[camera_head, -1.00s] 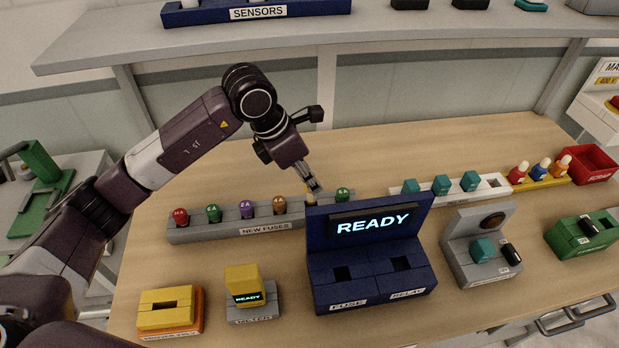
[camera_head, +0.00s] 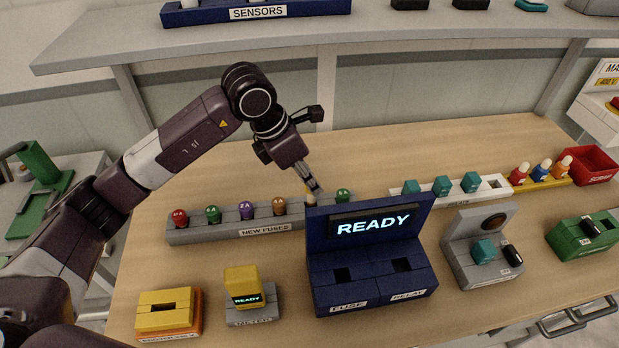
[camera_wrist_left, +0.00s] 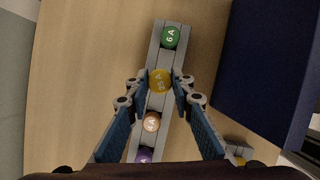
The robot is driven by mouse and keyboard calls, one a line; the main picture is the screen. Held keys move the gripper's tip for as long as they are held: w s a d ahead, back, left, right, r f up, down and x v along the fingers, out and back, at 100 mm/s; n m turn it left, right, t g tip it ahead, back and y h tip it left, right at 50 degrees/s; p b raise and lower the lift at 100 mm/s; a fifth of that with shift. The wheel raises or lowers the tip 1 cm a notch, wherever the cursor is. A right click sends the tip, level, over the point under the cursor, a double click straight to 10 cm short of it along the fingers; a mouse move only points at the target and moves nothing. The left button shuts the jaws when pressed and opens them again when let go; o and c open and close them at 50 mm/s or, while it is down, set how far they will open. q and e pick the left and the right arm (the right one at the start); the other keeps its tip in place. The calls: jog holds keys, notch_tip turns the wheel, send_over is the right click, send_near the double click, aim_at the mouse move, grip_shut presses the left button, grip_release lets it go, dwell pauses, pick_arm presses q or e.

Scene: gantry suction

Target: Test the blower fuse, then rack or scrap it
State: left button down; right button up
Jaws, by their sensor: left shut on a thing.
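A yellow fuse (camera_wrist_left: 159,80) stands in the grey NEW FUSES rack (camera_head: 196,235), between an orange fuse (camera_head: 279,205) and a green 6 A fuse (camera_head: 343,195). My left gripper (camera_head: 313,190) points down at the rack and is shut on the yellow fuse, with a finger on either side of it in the left wrist view. The yellow fuse's lower part is hidden in the rack. A dark blue tester (camera_head: 321,263) with FUSE and RELAY slots stands in front, its screen (camera_head: 374,226) reading READY. Both slots look empty. My right gripper is not in view.
A yellow meter (camera_head: 244,287) and a yellow-orange block (camera_head: 167,312) stand front left. A white rack of teal relays (camera_head: 442,185), a grey fixture (camera_head: 483,246), a green device (camera_head: 583,236) and a red bin (camera_head: 593,165) are to the right. A shelf (camera_head: 400,38) runs above the bench.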

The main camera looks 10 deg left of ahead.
aim_at(309, 203)
pick_arm(q)
jog(key=shift+f, duration=0.2)
jog(key=shift+f+b, duration=0.35)
jog(key=shift+b, duration=0.1)
jog(key=shift+f+b, duration=1.9)
jog(key=shift+f, duration=0.2)
jog(key=c, duration=1.6)
grip_release()
jog(key=shift+r, duration=0.1)
jog(key=v, duration=1.2)
jog(key=shift+s, duration=0.1)
